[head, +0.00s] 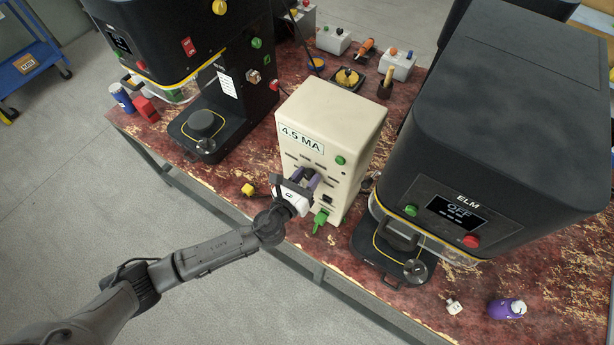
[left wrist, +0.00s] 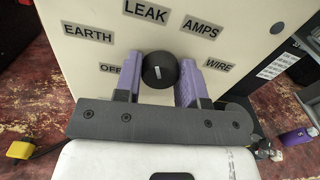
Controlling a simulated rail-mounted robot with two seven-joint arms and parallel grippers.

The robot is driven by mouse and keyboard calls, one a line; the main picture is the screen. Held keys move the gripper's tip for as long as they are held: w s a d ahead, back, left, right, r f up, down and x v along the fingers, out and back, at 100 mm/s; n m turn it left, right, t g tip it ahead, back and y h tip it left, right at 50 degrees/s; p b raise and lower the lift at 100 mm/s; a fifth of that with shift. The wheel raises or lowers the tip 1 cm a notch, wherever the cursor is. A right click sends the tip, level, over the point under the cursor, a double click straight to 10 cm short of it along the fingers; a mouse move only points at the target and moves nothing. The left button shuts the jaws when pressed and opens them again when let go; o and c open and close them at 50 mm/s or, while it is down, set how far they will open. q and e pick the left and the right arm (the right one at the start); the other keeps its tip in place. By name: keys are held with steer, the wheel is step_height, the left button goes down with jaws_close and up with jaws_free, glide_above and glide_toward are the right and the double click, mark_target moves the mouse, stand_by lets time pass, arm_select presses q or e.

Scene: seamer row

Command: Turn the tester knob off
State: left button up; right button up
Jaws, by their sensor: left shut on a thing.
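The tester (head: 335,115) is a cream box with a "4.5 MA" panel on its front, standing upright on the bench. Its round black knob (left wrist: 160,71) shows in the left wrist view, ringed by the labels OFF, EARTH, LEAK, AMPS and WIRE. A short, slightly slanted white mark is on the knob; I cannot tell surely which label it points at. My left gripper (head: 306,178) is at the tester's front, its purple fingers (left wrist: 160,80) shut on the knob from both sides. In the head view the gripper hides the knob. My right gripper is not in view.
A black ELM machine (head: 510,110) reading OFF stands close at the tester's right. Another black machine (head: 170,40) stands at its left. A green plug (head: 320,222) lies near the tester's foot. A purple item (head: 506,309) lies at the lower right. Free floor is at the left.

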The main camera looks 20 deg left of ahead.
arm_select(q)
steer(key=n, duration=0.4)
steer(key=shift+b, duration=0.3)
steer(key=n, duration=0.5)
steer(key=shift+n, duration=0.4)
steer(key=n, duration=0.5)
steer(key=n+p, duration=0.1)
steer(key=n, duration=0.2)
steer(key=shift+n, duration=0.9)
steer(key=shift+p, duration=0.3)
